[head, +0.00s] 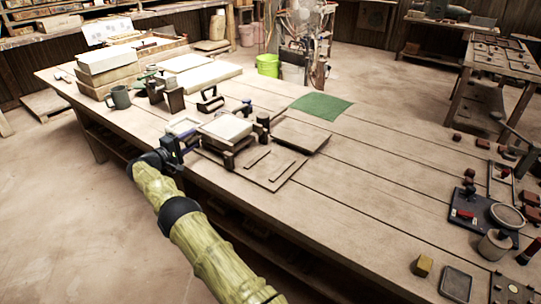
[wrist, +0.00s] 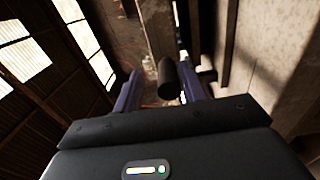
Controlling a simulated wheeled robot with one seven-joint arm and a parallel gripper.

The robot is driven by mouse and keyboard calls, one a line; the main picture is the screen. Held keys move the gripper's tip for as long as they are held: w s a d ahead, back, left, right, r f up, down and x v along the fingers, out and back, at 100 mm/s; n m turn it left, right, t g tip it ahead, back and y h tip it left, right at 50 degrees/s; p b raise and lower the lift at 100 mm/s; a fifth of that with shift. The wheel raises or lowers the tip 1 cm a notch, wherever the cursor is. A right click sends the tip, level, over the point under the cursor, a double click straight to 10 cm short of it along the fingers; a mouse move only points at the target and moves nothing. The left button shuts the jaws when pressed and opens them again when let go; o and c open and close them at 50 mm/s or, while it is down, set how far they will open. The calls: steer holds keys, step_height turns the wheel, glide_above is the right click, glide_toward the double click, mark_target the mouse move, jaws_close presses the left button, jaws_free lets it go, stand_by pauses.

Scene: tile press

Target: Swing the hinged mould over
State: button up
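The tile press stands on the workbench in the head view, with a pale block (head: 226,127) in a dark frame. A smaller pale-topped frame (head: 183,126) sits to its left; I cannot tell for sure which part is the hinged mould. My gripper (head: 174,148) is at the press's near left side. In the wrist view my gripper (wrist: 157,88) has its two blue fingers apart. A dark round handle (wrist: 169,78) shows between them, nearer the right finger, with a gap to the left one. Whether it touches the right finger is unclear.
A flat wooden board (head: 300,136) and a green cloth (head: 321,106) lie right of the press. Small tools and blocks sit at the right end. The bench's middle right is clear.

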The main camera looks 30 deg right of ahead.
steer(key=p+v, duration=0.2)
steer(key=shift+s+a, duration=0.15)
steer(key=shift+a, duration=0.2)
steer(key=p+v, duration=0.1)
steer(key=v, duration=0.4)
steer(key=shift+s+a+f+p, duration=0.1)
steer(key=shift+p, duration=0.2)
stand_by(0.3)
